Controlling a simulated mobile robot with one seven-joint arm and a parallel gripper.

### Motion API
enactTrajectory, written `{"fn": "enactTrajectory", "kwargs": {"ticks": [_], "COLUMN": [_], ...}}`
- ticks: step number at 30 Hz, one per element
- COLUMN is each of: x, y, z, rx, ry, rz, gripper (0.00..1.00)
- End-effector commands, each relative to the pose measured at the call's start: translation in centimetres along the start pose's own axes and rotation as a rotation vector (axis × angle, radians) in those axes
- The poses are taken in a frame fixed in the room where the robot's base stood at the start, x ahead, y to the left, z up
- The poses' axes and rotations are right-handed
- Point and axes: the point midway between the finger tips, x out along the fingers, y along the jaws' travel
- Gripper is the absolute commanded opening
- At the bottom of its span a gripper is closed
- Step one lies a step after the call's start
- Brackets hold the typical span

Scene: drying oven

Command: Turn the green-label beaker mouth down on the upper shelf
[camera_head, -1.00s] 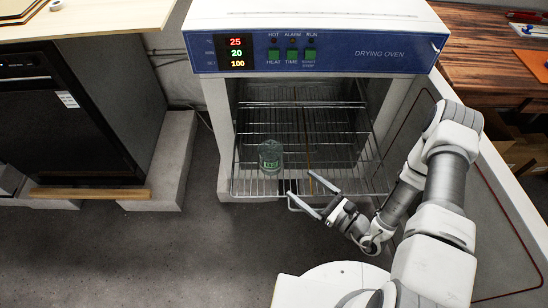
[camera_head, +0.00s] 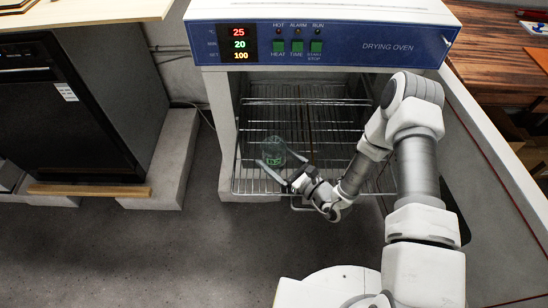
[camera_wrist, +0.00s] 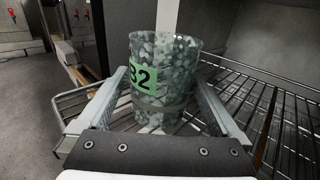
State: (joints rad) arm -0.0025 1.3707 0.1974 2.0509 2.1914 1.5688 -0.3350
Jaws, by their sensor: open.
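The green-label beaker (camera_head: 273,151) stands on the upper wire shelf (camera_head: 335,115) of the oven, near its front left. In the wrist view the beaker (camera_wrist: 163,80) is clear glass, with a green label marked 32 or similar, and its rim is at the top. My gripper (camera_head: 274,161) is open, with one finger on each side of the beaker. The wrist view shows the open gripper (camera_wrist: 165,95) with its fingers left and right of the beaker. I cannot tell whether either finger touches the glass.
The drying oven (camera_head: 320,40) has a blue panel above its open chamber. Oven side walls stand close on both sides of the shelf. The shelf right of the beaker is free. A dark cabinet (camera_head: 70,120) stands at the left, and a wooden bench (camera_head: 500,50) at the right.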

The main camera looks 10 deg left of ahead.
Motion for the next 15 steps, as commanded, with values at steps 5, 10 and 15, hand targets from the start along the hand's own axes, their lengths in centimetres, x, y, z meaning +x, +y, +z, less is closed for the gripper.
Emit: {"fn": "enactTrajectory", "kwargs": {"ticks": [5,10,15], "x": [2.9,3.9,3.9], "y": [-0.1,-0.1,-0.1], "z": [0.0,0.1,0.2], "rx": [-0.004,-0.001,-0.001], "ry": [-0.003,-0.002,-0.001], "rz": [0.004,0.002,0.001], "gripper": [1.0,1.0,1.0]}}
